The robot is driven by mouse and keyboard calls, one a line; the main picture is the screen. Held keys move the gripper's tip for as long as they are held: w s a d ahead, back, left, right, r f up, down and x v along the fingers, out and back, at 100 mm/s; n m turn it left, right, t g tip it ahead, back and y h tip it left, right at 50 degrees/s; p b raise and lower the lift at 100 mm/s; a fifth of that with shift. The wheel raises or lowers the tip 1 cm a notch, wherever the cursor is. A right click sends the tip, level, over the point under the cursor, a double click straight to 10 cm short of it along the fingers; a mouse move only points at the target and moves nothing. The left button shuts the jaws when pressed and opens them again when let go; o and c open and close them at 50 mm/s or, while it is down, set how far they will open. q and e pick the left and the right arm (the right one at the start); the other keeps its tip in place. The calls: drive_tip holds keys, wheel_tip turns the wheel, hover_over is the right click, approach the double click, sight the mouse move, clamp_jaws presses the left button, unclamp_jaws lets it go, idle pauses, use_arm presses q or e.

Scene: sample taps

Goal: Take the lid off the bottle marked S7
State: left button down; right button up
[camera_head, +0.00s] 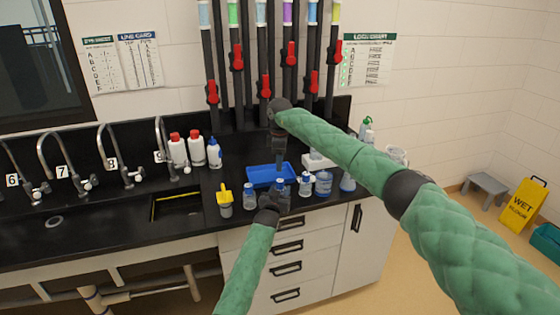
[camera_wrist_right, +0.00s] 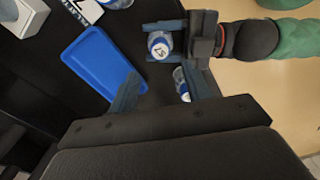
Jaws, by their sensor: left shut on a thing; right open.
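A small clear bottle with a white, blue-edged lid (camera_wrist_right: 159,46) stands between the fingers of my left gripper (camera_wrist_right: 165,41); the lid's mark looks like S7, seen turned. In the head view this bottle (camera_head: 281,186) is at the counter's front, with my left gripper (camera_head: 272,203) shut on it. My right gripper (camera_head: 280,165) points down above the counter, behind the held bottle. In the wrist view its open fingers (camera_wrist_right: 162,92) have nothing between them. The lid is on the bottle.
A blue tray (camera_head: 262,181) lies behind the held bottle. Other bottles (camera_head: 250,196) (camera_head: 305,184) (camera_head: 324,184) stand on both sides near the counter edge. A yellow-handled item (camera_head: 225,203) stands left. A sink (camera_head: 178,204) is further left; pipes with red valves (camera_head: 237,57) rise behind.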

sight(280, 180)
drive_tip(key=m, duration=0.4)
drive_tip(key=shift+m, duration=0.3)
drive_tip(key=shift+f, duration=4)
drive_tip(key=c, duration=1)
